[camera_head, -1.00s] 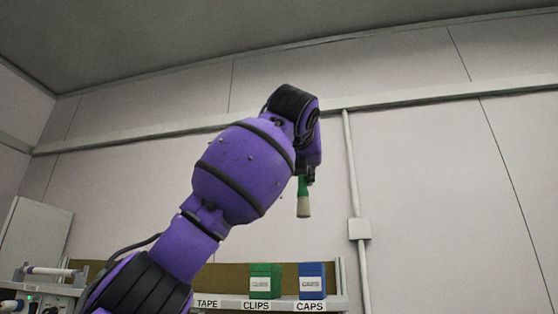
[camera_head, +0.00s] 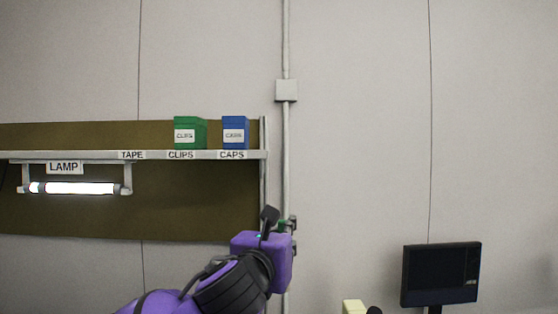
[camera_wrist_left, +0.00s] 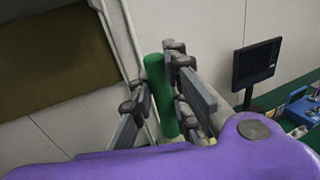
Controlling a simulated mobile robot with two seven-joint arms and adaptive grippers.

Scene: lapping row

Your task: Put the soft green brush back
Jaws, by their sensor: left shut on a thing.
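My left gripper (camera_head: 291,235) is at the lower middle of the head view, in front of the wall and just right of the shelf's end. A bit of the green brush (camera_head: 283,226) shows at its fingers. In the left wrist view, the brush's green handle (camera_wrist_left: 160,97) stands between the gripper's two fingers (camera_wrist_left: 154,80), which are shut on it. The bristles are hidden here. My right gripper is not in view.
A wall shelf (camera_head: 80,155) is labelled TAPE, CLIPS and CAPS. It carries a green box (camera_head: 190,133) and a blue box (camera_head: 235,133), with a lit lamp (camera_head: 80,188) below. A dark monitor (camera_head: 440,275) stands at the lower right. A conduit (camera_head: 286,180) runs down the wall.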

